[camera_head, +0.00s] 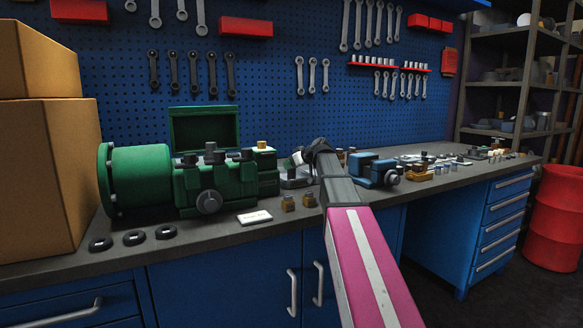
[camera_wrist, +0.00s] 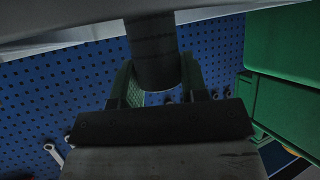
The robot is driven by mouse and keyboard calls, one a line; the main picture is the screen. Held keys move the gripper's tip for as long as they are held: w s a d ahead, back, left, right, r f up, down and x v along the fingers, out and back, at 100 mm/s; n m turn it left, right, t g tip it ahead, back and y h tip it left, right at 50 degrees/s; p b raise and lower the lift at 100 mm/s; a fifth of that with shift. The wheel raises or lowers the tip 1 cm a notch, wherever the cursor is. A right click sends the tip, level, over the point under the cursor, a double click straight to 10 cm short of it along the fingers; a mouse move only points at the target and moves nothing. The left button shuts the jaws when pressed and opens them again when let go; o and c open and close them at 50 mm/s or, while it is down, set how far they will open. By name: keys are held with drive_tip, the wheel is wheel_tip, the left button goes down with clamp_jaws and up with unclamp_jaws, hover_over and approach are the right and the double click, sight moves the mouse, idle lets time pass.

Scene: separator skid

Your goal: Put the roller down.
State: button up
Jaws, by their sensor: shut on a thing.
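In the wrist view my gripper (camera_wrist: 158,72) is shut on a dark cylinder, the roller (camera_wrist: 154,45), which sits between the two fingers. Its far end runs up out of clear view under a pale shape along the top edge. In the head view my pink and white arm reaches over the workbench (camera_head: 240,232) from the bottom. The fingers and the roller cannot be made out clearly there, near the arm's dark far end.
A green machine (camera_head: 205,185) stands on the bench at left, beside stacked cardboard boxes (camera_head: 50,170). Three black rings (camera_head: 134,238) lie at the front edge. A blue vise-like device (camera_head: 372,170) and many small parts stand right of my arm. A pegboard (camera_head: 285,110) is behind.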

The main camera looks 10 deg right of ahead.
drive_tip(key=shift+f, duration=0.3)
drive_tip(key=shift+f, duration=0.15)
drive_tip(key=o, duration=1.2)
drive_tip(key=v, duration=1.2)
drive_tip(key=shift+d, duration=0.1)
